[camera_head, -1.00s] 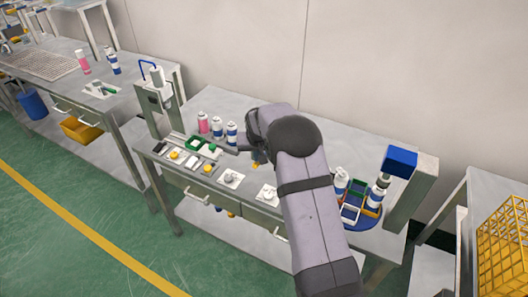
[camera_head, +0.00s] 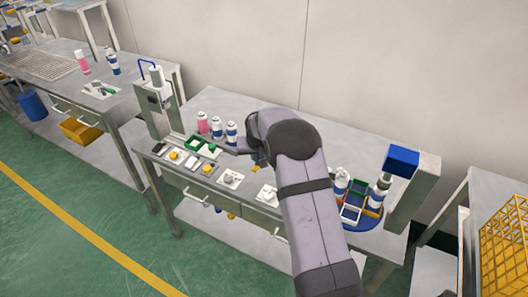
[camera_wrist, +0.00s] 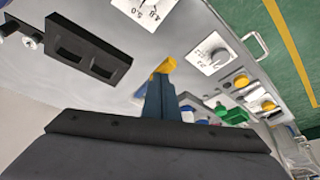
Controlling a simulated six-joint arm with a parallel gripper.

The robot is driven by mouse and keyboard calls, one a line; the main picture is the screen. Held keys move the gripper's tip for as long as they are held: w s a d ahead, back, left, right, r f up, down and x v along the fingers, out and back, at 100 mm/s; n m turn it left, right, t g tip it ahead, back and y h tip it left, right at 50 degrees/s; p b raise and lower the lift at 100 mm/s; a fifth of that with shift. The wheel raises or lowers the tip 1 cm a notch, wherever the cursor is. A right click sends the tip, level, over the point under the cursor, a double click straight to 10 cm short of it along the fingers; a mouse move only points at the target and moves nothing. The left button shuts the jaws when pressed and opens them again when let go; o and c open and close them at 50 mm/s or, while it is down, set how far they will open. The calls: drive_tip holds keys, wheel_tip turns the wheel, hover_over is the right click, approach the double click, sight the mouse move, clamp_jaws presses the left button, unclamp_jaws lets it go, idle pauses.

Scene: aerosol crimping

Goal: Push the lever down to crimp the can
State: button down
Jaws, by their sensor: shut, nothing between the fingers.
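My gripper (camera_wrist: 162,82) is shut and empty over the grey bench; a yellow piece shows at its tips in the wrist view. In the head view my arm hides most of the gripper (camera_head: 257,160). A can (camera_head: 377,192) stands under the blue-topped column (camera_head: 400,162) at the bench's right end, well to the right of my gripper. A bent blue handle (camera_head: 149,64) sits atop the grey press (camera_head: 155,98) at the left end. I cannot tell for sure which part is the crimping lever.
Several cans (camera_head: 217,127) stand left of my gripper. Dials (camera_wrist: 215,52) and yellow buttons (camera_wrist: 241,81) line the bench front. A black slotted bracket (camera_wrist: 90,50) lies nearby. A blue round tray (camera_head: 362,220) is at the right, and a yellow crate (camera_head: 504,245) stands beyond.

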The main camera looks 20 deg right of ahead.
drive_tip(key=shift+f+b, duration=0.55)
drive_tip(key=shift+f, duration=0.4)
drive_tip(key=shift+r, duration=0.1)
idle(0.4)
wheel_tip(320, 180, up, 10)
drive_tip(key=p, duration=0.6)
idle(0.5)
drive_tip(key=shift+r+p, duration=1.85)
drive_tip(key=shift+r, duration=0.6)
